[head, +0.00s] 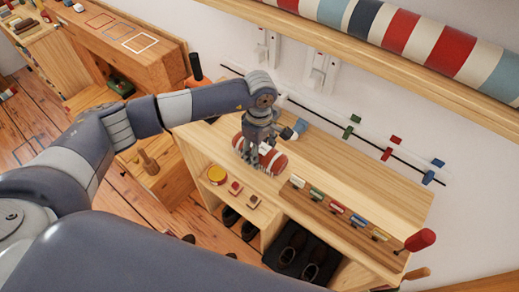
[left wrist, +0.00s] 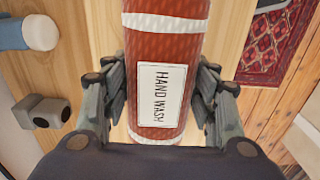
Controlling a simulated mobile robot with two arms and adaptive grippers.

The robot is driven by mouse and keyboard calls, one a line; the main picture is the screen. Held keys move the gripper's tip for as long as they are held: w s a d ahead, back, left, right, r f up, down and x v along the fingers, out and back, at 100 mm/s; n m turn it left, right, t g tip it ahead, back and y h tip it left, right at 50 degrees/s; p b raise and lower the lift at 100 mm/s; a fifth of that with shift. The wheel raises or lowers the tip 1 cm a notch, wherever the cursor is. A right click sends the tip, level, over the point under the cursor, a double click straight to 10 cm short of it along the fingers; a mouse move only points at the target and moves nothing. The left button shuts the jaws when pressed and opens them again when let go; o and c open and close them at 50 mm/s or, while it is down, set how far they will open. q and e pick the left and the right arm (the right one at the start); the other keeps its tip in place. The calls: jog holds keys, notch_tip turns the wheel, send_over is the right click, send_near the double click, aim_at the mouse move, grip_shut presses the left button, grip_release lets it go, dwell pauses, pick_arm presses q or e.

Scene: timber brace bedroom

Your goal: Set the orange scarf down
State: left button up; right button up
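The orange scarf (head: 275,160) is a rust-orange roll with white bands. In the left wrist view the scarf (left wrist: 165,50) fills the middle and carries a white "HAND WASH" label (left wrist: 161,95). My left gripper (head: 258,150) reaches down over it above the light wooden bench top (head: 350,178). In the left wrist view the fingers of my left gripper (left wrist: 160,100) press on both sides of the roll. I cannot tell whether its underside touches the bench top. My right gripper is not in view.
Small coloured clips (head: 337,207) line the bench's front strip at right. Clips hang on the wall behind, under a shelf with a striped roll (head: 400,30). The bench top right of the scarf is clear.

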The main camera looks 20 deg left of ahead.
pick_arm(q)
jog(key=o, duration=0.4)
jog(key=shift+o, duration=0.2)
jog(key=shift+r, duration=0.15)
jog(key=shift+w+r, duration=0.1)
jog(key=shift+r, duration=0.1)
notch_tip(320, 180, up, 12)
jog(key=b, duration=0.2)
jog(key=shift+f, duration=0.2)
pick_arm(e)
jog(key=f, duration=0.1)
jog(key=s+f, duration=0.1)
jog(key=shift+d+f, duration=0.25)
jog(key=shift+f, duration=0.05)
pick_arm(q)
jog(key=shift+s+f, duration=0.1)
jog(key=shift+s, duration=0.1)
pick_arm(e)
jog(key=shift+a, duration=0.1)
